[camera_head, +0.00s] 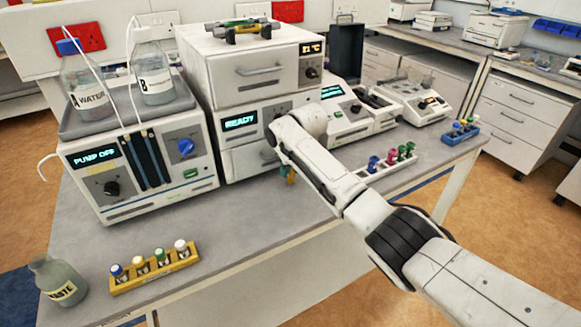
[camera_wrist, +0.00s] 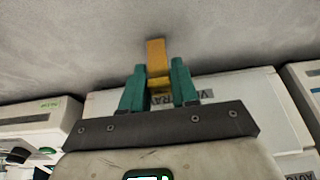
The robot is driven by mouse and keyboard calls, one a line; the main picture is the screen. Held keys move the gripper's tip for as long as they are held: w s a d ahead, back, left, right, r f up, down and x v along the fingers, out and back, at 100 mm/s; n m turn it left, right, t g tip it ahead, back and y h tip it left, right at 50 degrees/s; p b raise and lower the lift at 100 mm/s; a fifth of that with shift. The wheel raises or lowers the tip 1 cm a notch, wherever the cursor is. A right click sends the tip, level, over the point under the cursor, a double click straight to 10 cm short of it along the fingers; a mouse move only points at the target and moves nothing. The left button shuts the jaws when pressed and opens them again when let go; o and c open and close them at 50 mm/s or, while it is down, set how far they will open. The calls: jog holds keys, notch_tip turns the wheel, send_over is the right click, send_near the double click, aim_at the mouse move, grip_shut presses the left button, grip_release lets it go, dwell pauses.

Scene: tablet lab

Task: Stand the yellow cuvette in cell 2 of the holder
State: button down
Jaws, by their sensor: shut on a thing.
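My gripper (camera_wrist: 158,88) has its teal fingers shut on the yellow cuvette (camera_wrist: 156,52), which sticks out beyond the fingertips toward the grey bench top. In the head view, a small part of the gripper (camera_head: 285,170) shows below my forearm, in front of the stacked white units. The cuvette is a tiny yellow patch there, and I cannot tell whether it touches the bench. The holder is not clearly identifiable. A white instrument (camera_head: 346,128) behind my arm has dark recesses on top, too small to tell its cells apart.
A white rack (camera_head: 400,167) with coloured-capped vials stands right of my arm. A yellow rack (camera_head: 140,286) and waste bottle (camera_head: 60,284) stand at front left. The pump (camera_head: 135,165) is at left, a blue rack (camera_head: 456,137) at far right. Bench (camera_head: 245,215) is clear at front centre.

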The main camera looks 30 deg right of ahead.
jog(key=shift+f, duration=0.2)
jog(key=c, duration=0.8)
grip_release()
jog(key=shift+c, duration=0.2)
jog(key=shift+r, duration=0.1)
jog(key=shift+r, duration=0.2)
jog(key=b+v, duration=0.8)
jog(key=v, duration=0.1)
jog(key=shift+s+d, duration=0.3)
jog(key=shift+s, duration=0.05)
